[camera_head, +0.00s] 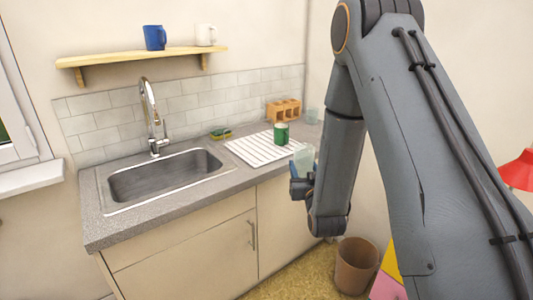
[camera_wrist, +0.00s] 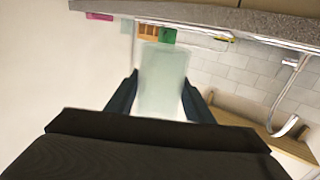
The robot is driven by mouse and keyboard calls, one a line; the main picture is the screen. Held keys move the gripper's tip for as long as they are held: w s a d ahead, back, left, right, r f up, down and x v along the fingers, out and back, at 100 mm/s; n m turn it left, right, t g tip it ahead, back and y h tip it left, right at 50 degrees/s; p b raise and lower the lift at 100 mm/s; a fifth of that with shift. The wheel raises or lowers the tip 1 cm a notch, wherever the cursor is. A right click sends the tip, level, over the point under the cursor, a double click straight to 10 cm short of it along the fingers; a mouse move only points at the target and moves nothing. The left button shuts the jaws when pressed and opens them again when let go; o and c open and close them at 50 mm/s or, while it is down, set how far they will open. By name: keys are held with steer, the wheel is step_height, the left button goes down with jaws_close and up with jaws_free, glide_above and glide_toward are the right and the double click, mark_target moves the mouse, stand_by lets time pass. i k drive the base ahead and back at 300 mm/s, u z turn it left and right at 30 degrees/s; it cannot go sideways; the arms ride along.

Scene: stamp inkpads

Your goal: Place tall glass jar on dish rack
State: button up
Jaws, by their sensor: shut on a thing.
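The tall glass jar (camera_wrist: 163,82) is pale green and translucent. My gripper (camera_wrist: 160,100) is shut on it, with one finger on each side in the wrist view. In the head view the jar (camera_head: 303,158) shows partly behind my arm, at the front right edge of the counter, and my gripper (camera_head: 300,185) is just below its top part. The dish rack (camera_head: 258,150) is a white ribbed drainer on the counter, to the left of the jar. A green mug (camera_head: 281,134) stands on its right part. The jar appears apart from the rack.
The sink (camera_head: 165,178) with a tall faucet (camera_head: 152,115) lies left of the rack. A sponge (camera_head: 220,133), a wooden holder (camera_head: 284,110) and another glass (camera_head: 312,116) stand at the back of the counter (camera_head: 110,222). The rack's left and front parts are clear. A bin (camera_head: 355,265) stands on the floor.

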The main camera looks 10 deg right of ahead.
mark_target(252, 152)
steer(key=k, duration=0.1)
steer(key=z, duration=3.2)
steer(key=k, duration=1.25)
steer(key=u, duration=2)
steer(key=i, duration=1)
